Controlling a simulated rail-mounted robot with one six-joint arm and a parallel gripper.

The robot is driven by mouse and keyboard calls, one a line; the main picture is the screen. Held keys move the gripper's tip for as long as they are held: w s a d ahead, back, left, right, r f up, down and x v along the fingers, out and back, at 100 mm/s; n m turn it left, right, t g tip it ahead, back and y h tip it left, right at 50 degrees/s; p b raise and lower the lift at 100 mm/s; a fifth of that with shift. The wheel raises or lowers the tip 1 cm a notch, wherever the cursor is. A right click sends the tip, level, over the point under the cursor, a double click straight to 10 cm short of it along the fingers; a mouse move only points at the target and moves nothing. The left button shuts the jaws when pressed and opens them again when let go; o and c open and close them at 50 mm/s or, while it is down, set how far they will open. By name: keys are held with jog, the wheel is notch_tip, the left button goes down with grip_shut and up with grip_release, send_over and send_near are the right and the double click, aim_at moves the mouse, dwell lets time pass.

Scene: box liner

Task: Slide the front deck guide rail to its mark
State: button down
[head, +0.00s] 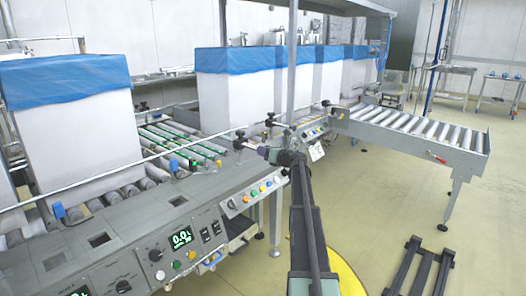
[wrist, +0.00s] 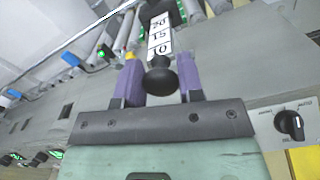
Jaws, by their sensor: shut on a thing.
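The front deck guide rail (head: 190,145) is a long thin silver bar along the near side of the roller deck. It also shows in the wrist view (wrist: 85,33) at the upper left. A black round knob (wrist: 161,78) stands on the grey deck front, by a white scale (wrist: 159,35) marked 20, 15, 10. My gripper (wrist: 160,62) has its purple fingers on either side of the knob and is shut on it. I cannot tell which scale mark is the target.
White boxes with blue liners (head: 75,125) stand on the rollers, several more farther back. The control panel (head: 165,250) has lit displays and coloured buttons. A roller conveyor (head: 410,130) extends right. A dark frame (head: 420,265) lies on the open floor at lower right.

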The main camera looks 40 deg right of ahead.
jog(key=shift+s+d, duration=0.15)
jog(key=shift+s, duration=0.95)
jog(key=c, duration=0.8)
grip_release()
jog(key=shift+o, duration=0.2)
jog(key=s+d, duration=0.2)
jog(key=s, duration=0.8)
jog(key=shift+s, duration=0.35)
jog(key=shift+d, duration=0.1)
